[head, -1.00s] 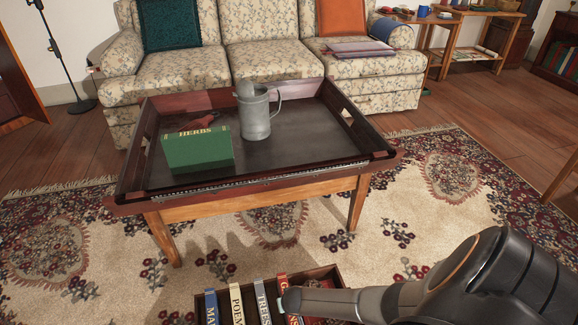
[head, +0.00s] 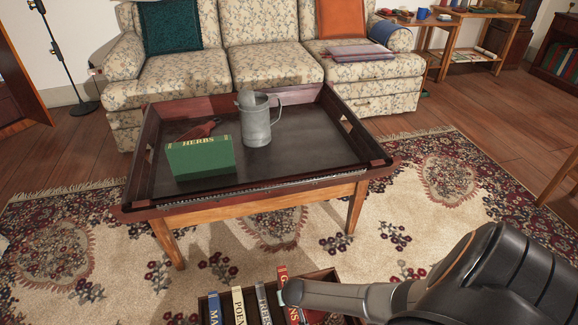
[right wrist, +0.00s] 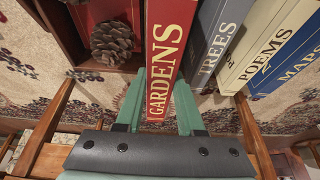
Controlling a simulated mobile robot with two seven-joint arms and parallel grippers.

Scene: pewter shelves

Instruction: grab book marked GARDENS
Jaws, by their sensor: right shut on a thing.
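The red book marked GARDENS (right wrist: 170,50) is upright between the two green fingers of my right gripper (right wrist: 160,103), which is shut on its spine end. In the head view the top of the red book (head: 282,271) stands higher than the books beside it. My right arm covers part of it there, and its lower part is hidden. The grey TREES book (head: 263,303), the cream POEMS book (head: 238,306) and the blue MAPS book (head: 214,309) stand to its left in a wooden crate (head: 322,276). My left gripper is out of view.
A pine cone (right wrist: 112,44) sits beside the red book in the wrist view. Beyond the crate, a low table bears a dark tray (head: 305,140) with a green HERBS book (head: 200,160) and a metal jug (head: 257,122). Open rug lies around the table.

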